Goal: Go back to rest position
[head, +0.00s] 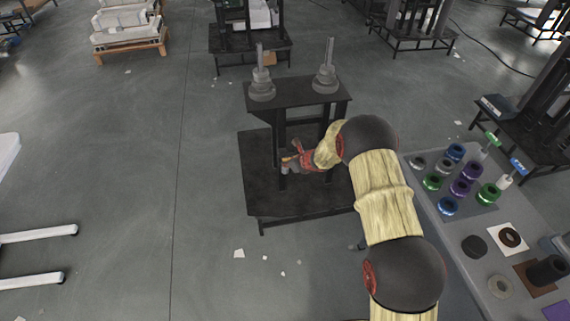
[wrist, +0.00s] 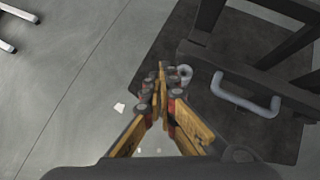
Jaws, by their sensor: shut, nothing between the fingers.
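My gripper (wrist: 160,85) is shut and empty in the wrist view, its two yellow-brown fingers meeting at the tips. In the head view my arm reaches up from the lower right, and my gripper (head: 287,164) hangs over the dark base plate (head: 262,192) of a black stand, in front of its uprights. The stand's top shelf (head: 295,92) carries two grey posts with stacked grey rings, one at the left (head: 262,82) and one at the right (head: 325,78).
A grey table (head: 455,252) at the right holds several coloured rings, discs and small posts, close beside my arm. A grey handle (wrist: 240,98) on the stand shows right of my gripper. Open floor (head: 120,170) lies to the left. More black stands are behind.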

